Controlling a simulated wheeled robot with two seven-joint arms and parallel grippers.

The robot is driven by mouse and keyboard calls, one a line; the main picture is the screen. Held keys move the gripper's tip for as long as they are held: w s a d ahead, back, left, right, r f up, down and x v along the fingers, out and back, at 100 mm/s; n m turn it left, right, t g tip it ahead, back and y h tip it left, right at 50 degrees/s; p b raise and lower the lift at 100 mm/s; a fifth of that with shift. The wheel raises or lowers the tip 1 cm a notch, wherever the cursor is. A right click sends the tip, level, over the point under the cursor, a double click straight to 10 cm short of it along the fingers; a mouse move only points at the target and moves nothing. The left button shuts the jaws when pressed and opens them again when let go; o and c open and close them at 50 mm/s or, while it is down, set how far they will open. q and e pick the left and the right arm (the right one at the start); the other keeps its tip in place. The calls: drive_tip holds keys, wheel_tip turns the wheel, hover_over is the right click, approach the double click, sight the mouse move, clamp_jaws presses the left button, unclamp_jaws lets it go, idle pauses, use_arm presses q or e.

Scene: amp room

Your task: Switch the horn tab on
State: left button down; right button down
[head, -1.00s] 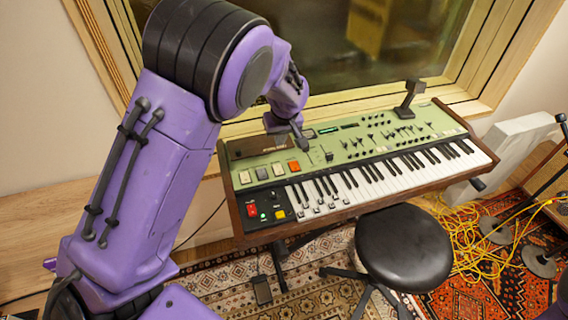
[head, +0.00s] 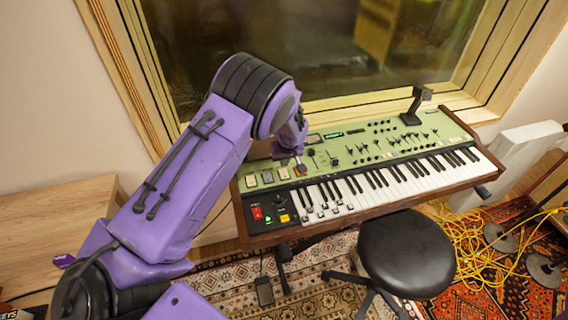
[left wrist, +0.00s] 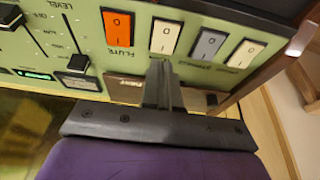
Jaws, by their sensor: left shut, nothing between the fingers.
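The green synthesizer (head: 345,150) carries a row of rocker tabs at its left end. In the left wrist view they are an orange tab (left wrist: 117,27) labelled FLUTE, a white tab (left wrist: 165,36), a grey-blue tab (left wrist: 209,44) and another white tab (left wrist: 245,53). The label of the white tab beside the orange one is hidden behind my fingers, and I cannot read a horn label. My left gripper (left wrist: 163,70) is shut and empty, its tips just at the near end of that white tab; contact cannot be told. In the head view the left gripper (head: 299,162) is over the tabs.
Keys (head: 390,178) run along the synthesizer's front, with red, green and yellow controls at its left end. A black stool (head: 405,250) stands in front. Yellow cables (head: 470,250) lie on the rug at right. A window is behind.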

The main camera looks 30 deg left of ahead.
sight(283, 169)
use_arm(q)
drive_tip(key=x, duration=0.2)
drive_tip(key=shift+s+d+f+p, duration=0.1)
drive_tip(key=shift+d+f+p, duration=0.05)
drive_tip(key=shift+f+p, duration=0.2)
drive_tip(key=shift+f, duration=0.2)
